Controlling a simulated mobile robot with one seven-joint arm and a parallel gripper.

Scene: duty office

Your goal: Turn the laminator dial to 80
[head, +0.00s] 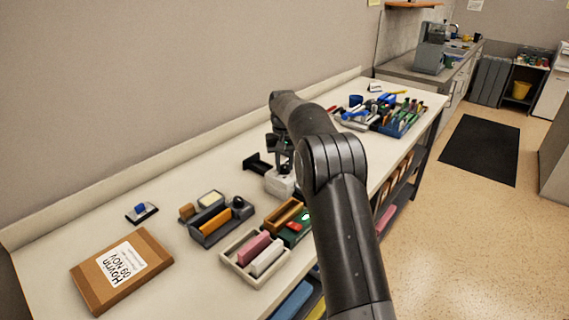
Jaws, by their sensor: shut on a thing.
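A small white machine, which looks like the laminator (279,184), stands on the long bench, partly behind my arm. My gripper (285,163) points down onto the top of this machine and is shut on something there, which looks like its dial. The dial, its scale and its setting are hidden by the fingers and too small to read.
A black holder (257,164) stands just left of the machine. In front are a green box (297,234), a cream tray (228,265) with blocks, and a grey organiser (216,228). A cardboard parcel (121,270) lies at the near left. A blue tool tray (406,123) stands farther right.

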